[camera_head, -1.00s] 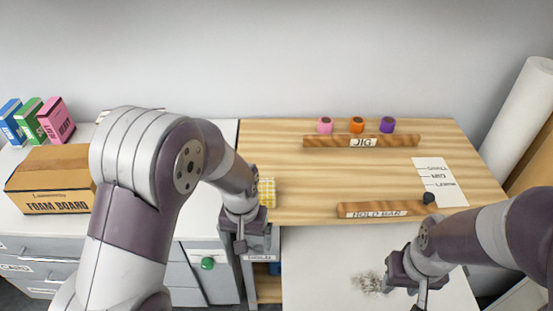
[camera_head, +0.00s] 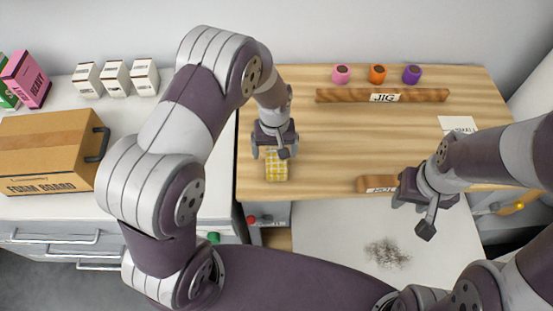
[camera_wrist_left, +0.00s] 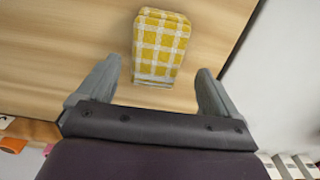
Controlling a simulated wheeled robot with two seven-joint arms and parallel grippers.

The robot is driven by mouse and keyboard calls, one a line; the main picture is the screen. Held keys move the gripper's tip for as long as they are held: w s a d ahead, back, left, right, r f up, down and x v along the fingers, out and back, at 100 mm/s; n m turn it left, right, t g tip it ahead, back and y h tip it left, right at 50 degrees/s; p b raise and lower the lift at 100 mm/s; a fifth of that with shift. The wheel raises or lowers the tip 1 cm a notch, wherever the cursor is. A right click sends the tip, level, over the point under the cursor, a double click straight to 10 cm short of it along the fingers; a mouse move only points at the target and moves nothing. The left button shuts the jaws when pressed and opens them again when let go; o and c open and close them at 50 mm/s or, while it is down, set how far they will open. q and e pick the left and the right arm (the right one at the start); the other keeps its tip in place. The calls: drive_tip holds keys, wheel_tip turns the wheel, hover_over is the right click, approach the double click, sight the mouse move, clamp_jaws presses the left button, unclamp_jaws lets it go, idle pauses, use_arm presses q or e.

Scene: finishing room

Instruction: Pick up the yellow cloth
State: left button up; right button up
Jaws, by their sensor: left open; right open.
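The yellow cloth (camera_head: 277,166) is a folded yellow and white checked pad lying on the wooden board's left part, near its front edge. My left gripper (camera_head: 274,152) is above and just behind it in the head view, open and empty. In the left wrist view the cloth (camera_wrist_left: 160,47) lies beyond the fingertips, and my left gripper (camera_wrist_left: 155,82) has its fingers spread wider than the cloth, one to either side. My right gripper (camera_head: 413,214) is open and empty at the front right, over the board's front edge near the hold bar.
The wooden board (camera_head: 330,135) is mostly clear. A JIG bar (camera_head: 340,95) stands at the back with pink (camera_head: 341,75), orange (camera_head: 377,75) and purple (camera_head: 412,75) pots behind it. The hold bar (camera_head: 372,184) is by my right gripper. A foam board box (camera_head: 45,150) stands left.

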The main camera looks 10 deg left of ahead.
sight(276, 158)
use_arm(q)
drive_tip(key=f, duration=0.3)
drive_tip(key=s+f, duration=0.1)
drive_tip(key=shift+d+f+p, duration=0.15)
drive_tip(key=shift+d+p, duration=0.2)
drive_tip(key=shift+p, duration=0.05)
drive_tip(key=shift+w+f, duration=0.1)
drive_tip(key=shift+f, duration=0.2)
drive_tip(key=shift+w+f, duration=0.1)
drive_tip(key=c, duration=1.1)
drive_tip(key=shift+o, duration=0.2)
drive_tip(key=r, duration=0.3)
drive_tip(key=r+b, duration=0.1)
drive_tip(key=shift+d+r, duration=0.25)
drive_tip(key=shift+d, duration=0.05)
drive_tip(key=s+d+r+b, duration=0.1)
drive_tip(key=s+d+r, duration=0.1)
drive_tip(key=d+r, duration=0.4)
drive_tip(key=d, duration=0.5)
drive_tip(key=shift+r, duration=0.35)
